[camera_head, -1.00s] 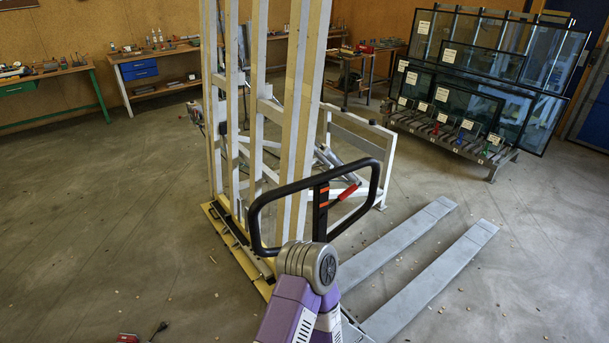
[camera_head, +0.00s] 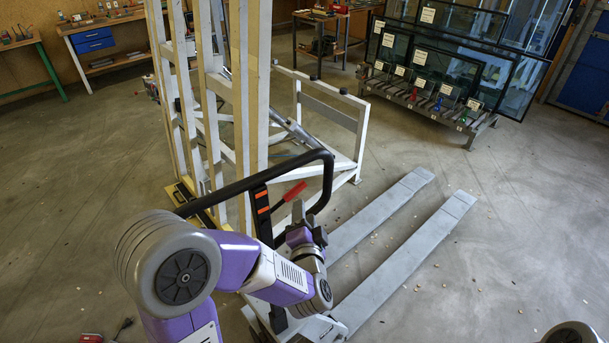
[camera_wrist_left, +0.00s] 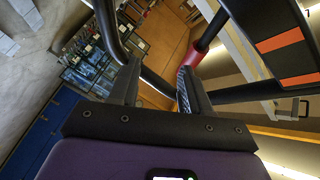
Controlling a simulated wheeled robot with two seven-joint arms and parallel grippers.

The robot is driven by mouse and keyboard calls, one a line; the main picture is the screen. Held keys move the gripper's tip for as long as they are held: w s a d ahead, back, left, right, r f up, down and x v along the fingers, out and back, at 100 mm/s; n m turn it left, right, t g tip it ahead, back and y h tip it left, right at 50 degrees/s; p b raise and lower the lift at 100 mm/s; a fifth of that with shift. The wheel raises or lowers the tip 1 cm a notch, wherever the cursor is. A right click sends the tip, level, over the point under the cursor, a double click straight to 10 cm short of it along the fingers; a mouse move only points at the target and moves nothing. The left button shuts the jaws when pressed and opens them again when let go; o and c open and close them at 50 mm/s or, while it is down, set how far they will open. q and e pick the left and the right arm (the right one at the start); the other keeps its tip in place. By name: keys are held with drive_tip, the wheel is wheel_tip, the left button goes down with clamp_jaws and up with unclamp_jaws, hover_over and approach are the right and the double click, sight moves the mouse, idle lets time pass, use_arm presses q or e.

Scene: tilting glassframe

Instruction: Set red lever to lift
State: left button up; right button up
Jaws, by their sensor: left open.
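The red lever (camera_head: 294,191) sticks out to the right from the black head of the pallet truck's handle, inside its black loop (camera_head: 328,178). It also shows in the left wrist view (camera_wrist_left: 194,56), just beyond the right-hand finger and not between the fingers. My left gripper (camera_head: 299,213) is just below the lever in the head view, within the handle area. In the left wrist view my left gripper (camera_wrist_left: 158,84) is open, with nothing clearly held between its fingers. Whether a finger touches the lever or loop, I cannot tell. My right gripper is out of view.
The truck's two grey forks (camera_head: 405,255) reach away to the right. A tall white and wooden frame (camera_head: 250,90) stands behind the handle. A rack of glass panes (camera_head: 430,95) is at the back right. The floor on the right is mostly clear.

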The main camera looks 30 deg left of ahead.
sight(296, 194)
use_arm(q)
drive_tip(key=a+r+y, duration=0.1)
drive_tip(key=a+r, duration=0.1)
drive_tip(key=r, duration=0.1)
drive_tip(key=shift+w+r+y, duration=0.1)
drive_tip(key=shift+r+y, duration=0.05)
drive_tip(key=shift+y, duration=0.25)
drive_tip(key=x, duration=0.6)
drive_tip(key=shift+w+p, duration=0.25)
drive_tip(key=shift+p, duration=0.05)
drive_tip(key=shift+c, duration=0.4)
clamp_jaws()
